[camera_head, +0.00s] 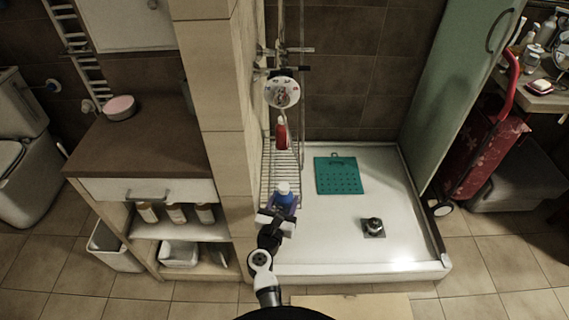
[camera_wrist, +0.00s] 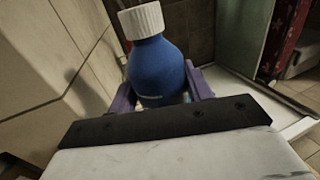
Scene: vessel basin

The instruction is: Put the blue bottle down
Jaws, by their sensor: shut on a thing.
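The blue bottle (camera_head: 284,196) with a white cap is upright in the head view, at the front end of the wire rack beside the tiled pillar. My gripper (camera_head: 282,208) is shut on it, with the arm reaching in from the front. In the wrist view the blue bottle (camera_wrist: 158,72) stands between the two purple fingers of my gripper (camera_wrist: 160,90). Its base is hidden behind the gripper body, so I cannot tell whether it touches the rack.
The wire rack (camera_head: 268,172) runs along the pillar and holds a red bottle (camera_head: 281,133) farther back. The white shower basin (camera_head: 318,232) has a green mat (camera_head: 338,175) and a drain (camera_head: 373,227). A wooden cabinet (camera_head: 140,150) stands left of the pillar. The basin floor is mostly clear.

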